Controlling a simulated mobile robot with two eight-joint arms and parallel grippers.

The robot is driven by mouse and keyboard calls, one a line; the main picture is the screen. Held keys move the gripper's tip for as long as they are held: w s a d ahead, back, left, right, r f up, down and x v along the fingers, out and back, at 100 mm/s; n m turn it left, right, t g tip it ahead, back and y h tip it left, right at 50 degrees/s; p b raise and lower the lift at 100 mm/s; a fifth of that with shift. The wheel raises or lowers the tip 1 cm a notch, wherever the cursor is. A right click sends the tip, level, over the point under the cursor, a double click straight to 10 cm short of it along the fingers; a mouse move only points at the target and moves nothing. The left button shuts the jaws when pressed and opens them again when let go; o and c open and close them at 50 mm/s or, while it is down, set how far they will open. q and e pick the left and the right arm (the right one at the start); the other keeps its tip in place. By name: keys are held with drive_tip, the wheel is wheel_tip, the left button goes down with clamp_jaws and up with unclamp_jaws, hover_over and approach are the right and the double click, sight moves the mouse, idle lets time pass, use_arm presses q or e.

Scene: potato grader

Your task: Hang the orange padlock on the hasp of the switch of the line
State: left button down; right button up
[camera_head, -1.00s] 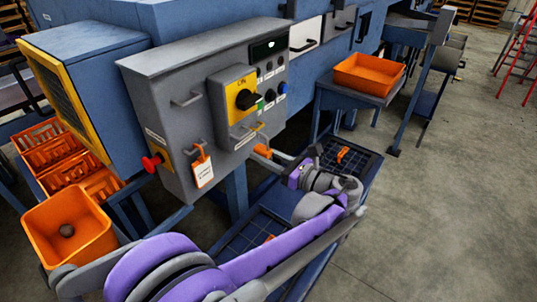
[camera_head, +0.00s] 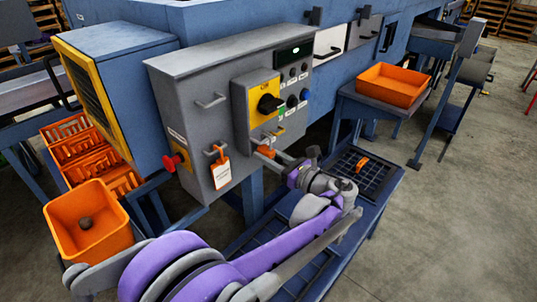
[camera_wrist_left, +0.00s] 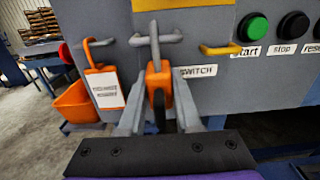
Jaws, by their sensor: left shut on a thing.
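The orange padlock (camera_wrist_left: 157,75) is shut between the fingers of my left gripper (camera_wrist_left: 158,110), upright, with its grey shackle up. The shackle overlaps a grey bar (camera_wrist_left: 172,38) on the panel in the wrist view; I cannot tell whether it passes around it. The padlock also shows in the head view (camera_head: 266,152), just below the front of the switch box. The switch (camera_head: 269,103) is a black knob on a yellow plate. A "SWITCH" label (camera_wrist_left: 198,72) is right of the padlock. My right gripper is not in view.
An orange tag (camera_head: 220,171) hangs from a grey loop left of the padlock. A yellow handle (camera_wrist_left: 220,49) and buttons are to the right. Below is a dark gridded tray (camera_head: 375,185) with an orange item (camera_head: 362,166). An orange bin (camera_head: 393,85) stands right.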

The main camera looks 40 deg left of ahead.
use_arm(q)
drive_tip(key=c, duration=0.5)
unclamp_jaws()
drive_tip(key=shift+d, duration=0.1)
